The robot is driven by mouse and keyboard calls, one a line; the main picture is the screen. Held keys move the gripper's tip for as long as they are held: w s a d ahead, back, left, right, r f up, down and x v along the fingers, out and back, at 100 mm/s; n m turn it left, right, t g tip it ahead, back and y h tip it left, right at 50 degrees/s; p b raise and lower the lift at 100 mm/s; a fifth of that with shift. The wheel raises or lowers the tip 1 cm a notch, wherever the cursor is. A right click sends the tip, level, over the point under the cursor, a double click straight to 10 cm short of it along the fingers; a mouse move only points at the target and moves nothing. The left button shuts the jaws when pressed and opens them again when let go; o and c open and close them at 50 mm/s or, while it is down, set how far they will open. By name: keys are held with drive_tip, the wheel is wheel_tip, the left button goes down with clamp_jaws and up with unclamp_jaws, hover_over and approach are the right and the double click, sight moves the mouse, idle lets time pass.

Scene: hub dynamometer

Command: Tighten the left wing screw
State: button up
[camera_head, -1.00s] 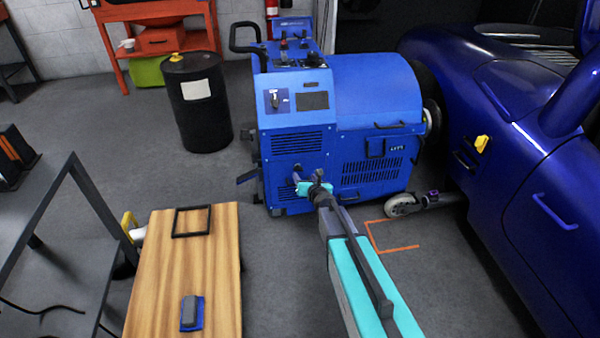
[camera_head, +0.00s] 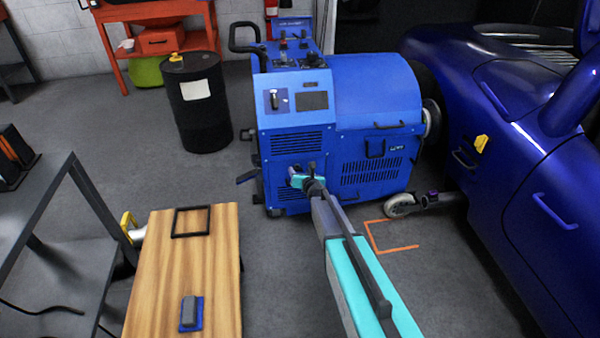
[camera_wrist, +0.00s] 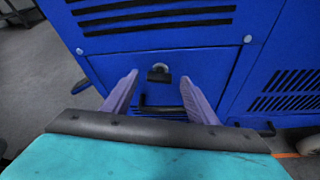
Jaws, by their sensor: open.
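The big blue dynamometer cabinet (camera_head: 345,100) stands ahead of me, and its lower front panel (camera_wrist: 200,65) fills much of the wrist view. On that panel is a small dark fitting with a round grey top (camera_wrist: 158,73), which may be the left wing screw; its exact shape and how tight it is cannot be told. A dark bar (camera_wrist: 160,110) lies below it. My gripper (camera_wrist: 159,79) is open and empty, its two purple-grey fingers on either side of the fitting in the picture. Contact cannot be told. In the head view my gripper (camera_head: 296,177) is at the cabinet's lower front.
A wooden table (camera_head: 185,265) with a black frame and a grey-blue block is at the left front. A black drum (camera_head: 198,110) stands left of the cabinet. The blue car (camera_head: 520,130) is close on the right. Grey floor between table and cabinet is clear.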

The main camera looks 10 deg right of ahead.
drive_tip(key=shift+w+f, duration=0.1)
drive_tip(key=shift+w, duration=0.2)
drive_tip(key=c, duration=1.1)
drive_tip(key=shift+o, duration=0.2)
